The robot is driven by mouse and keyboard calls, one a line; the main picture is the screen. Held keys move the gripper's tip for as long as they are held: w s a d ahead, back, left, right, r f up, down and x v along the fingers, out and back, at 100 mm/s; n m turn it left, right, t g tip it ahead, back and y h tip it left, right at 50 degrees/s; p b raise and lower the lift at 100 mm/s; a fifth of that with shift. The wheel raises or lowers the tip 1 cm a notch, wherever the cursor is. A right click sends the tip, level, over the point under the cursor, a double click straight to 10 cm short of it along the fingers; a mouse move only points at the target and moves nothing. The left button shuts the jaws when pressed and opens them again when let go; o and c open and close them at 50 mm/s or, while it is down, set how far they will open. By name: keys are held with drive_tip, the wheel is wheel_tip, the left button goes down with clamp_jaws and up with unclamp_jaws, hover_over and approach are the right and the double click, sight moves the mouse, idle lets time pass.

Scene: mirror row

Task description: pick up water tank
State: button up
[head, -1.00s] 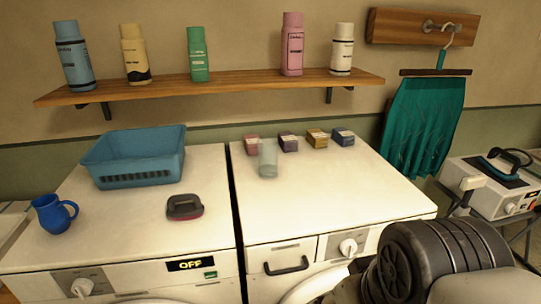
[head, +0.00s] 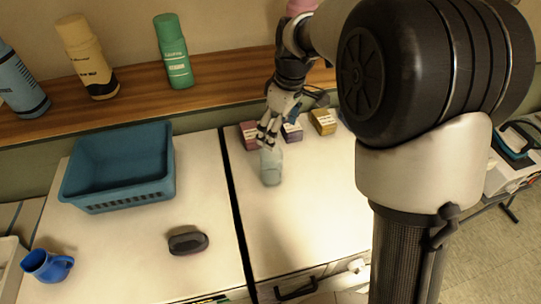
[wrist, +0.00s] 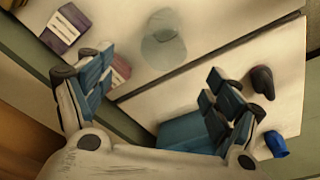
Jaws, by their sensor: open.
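The water tank looks like a small translucent, pale grey-blue container (head: 271,168) standing upright on the right white machine top. It also shows in the wrist view (wrist: 163,48), near the top middle, between and beyond the fingertips. My gripper (head: 267,138) is just above and behind it in the head view, with its fingers reaching down toward the tank's top. In the wrist view my gripper (wrist: 160,66) has its two blue-padded fingers spread wide apart, with nothing between the pads. Whether a finger touches the tank cannot be told.
Several small boxes, including a maroon one (head: 249,135) and a yellow one (head: 322,122), stand close behind the tank. A wooden shelf (head: 130,117) with bottles runs above.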

sight(270, 163)
drive_tip(key=shift+w+a+f+b, duration=0.2)
drive_tip(key=shift+a+f, duration=0.2)
drive_tip(key=shift+f, duration=2.05)
drive_tip(key=shift+w+a+f+b, duration=0.1)
drive_tip(key=shift+a+f+b, duration=0.2)
drive_tip(key=shift+f, duration=2.15)
drive_tip(key=shift+w+a+f+b, duration=0.1)
drive_tip(key=shift+a+f, duration=0.35)
drive_tip(key=shift+f, duration=2)
drive_tip(key=shift+r, duration=0.1)
drive_tip(key=c, duration=1.3)
